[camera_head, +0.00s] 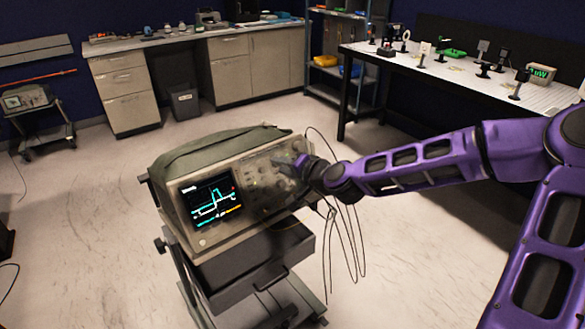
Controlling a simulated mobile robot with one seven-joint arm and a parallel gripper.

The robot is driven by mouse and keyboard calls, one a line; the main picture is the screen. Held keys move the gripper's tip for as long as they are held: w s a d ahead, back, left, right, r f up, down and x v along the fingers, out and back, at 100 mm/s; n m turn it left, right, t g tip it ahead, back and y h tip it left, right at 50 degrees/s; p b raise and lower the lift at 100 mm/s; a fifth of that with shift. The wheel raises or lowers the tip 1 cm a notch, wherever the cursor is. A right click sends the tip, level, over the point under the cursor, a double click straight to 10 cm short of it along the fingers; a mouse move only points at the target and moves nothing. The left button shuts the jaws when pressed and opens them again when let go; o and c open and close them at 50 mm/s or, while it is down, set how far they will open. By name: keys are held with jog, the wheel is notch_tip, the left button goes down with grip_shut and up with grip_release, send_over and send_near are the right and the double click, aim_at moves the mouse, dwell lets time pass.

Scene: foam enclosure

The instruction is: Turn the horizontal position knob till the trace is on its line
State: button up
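An oscilloscope (199,239) with a green-grey cover stands on a wheeled cart in the middle of the camera_head view. Its lit screen (213,199) shows a cyan stepped trace and some yellow and coloured marks. To the right of the screen is a control panel (252,186) with several small knobs; I cannot tell which one is the horizontal position knob. My gripper (291,168) is at the upper right part of this panel, close to it or touching. Its fingers are dark, small and partly hidden, so I cannot tell whether they hold a knob.
The cart (262,304) has a dark drawer under the oscilloscope. Black cables (351,240) hang on its right side. A long bench (433,69) with optical parts stands at the right back. A bin (185,103) and cabinets line the back wall.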

jog(key=p+v, duration=0.1)
jog(key=v, duration=1.6)
jog(key=shift+s+d, duration=0.1)
